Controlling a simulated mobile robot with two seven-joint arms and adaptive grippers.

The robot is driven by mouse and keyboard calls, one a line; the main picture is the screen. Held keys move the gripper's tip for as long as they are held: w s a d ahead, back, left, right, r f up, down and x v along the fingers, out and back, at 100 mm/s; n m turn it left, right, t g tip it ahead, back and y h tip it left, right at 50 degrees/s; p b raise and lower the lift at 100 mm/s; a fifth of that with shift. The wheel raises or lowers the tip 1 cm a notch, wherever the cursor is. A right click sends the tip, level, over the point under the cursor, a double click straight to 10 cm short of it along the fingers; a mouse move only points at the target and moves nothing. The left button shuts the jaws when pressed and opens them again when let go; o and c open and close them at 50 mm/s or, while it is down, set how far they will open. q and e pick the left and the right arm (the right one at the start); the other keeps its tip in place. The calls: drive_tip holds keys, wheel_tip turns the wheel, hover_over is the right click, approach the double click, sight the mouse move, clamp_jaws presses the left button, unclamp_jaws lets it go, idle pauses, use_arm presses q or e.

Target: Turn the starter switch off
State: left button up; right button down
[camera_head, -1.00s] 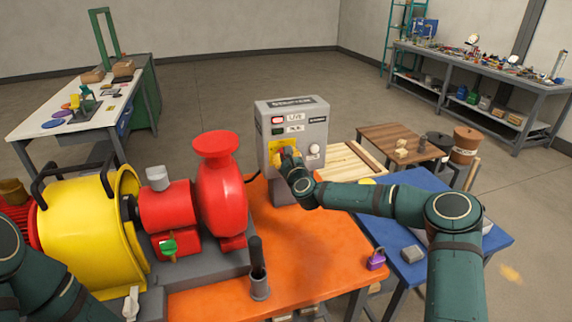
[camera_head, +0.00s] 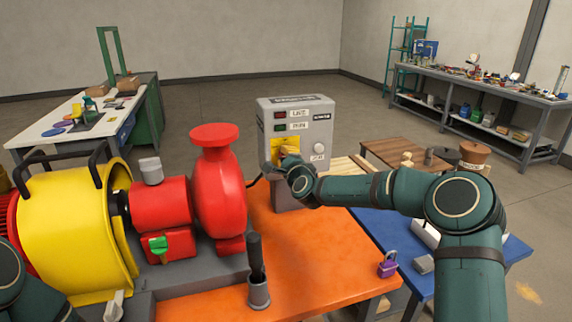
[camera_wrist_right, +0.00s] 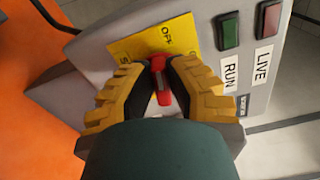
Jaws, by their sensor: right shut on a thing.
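The grey starter box (camera_head: 325,135) stands on the orange bench, with a yellow switch plate on its front. In the right wrist view the yellow plate (camera_wrist_right: 140,42) shows the word OFF above the red switch handle (camera_wrist_right: 161,88). My right gripper (camera_head: 284,158) is at the plate. In the wrist view its yellow fingers (camera_wrist_right: 160,80) are shut on the red handle from both sides. The handle's long side points roughly toward OFF. The LIVE lamp (camera_head: 280,115) and the RUN lamp (camera_head: 280,128) both look dark. My left gripper is out of view.
A red pump (camera_head: 217,185) and yellow guard (camera_head: 75,230) stand left of the box. A black-handled tool in a grey cup (camera_head: 258,292) and a purple padlock (camera_head: 388,264) are at the front. The orange bench top (camera_head: 315,255) is mostly clear below my right arm.

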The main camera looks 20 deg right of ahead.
drive_tip(key=shift+n+b, duration=0.8)
drive_tip(key=shift+n, duration=0.3)
drive_tip(key=c, duration=0.9)
unclamp_jaws()
drive_tip(key=shift+f, duration=0.1)
drive_tip(key=shift+c, duration=0.2)
drive_tip(key=s, duration=1.2)
drive_tip(key=shift+d, duration=0.15)
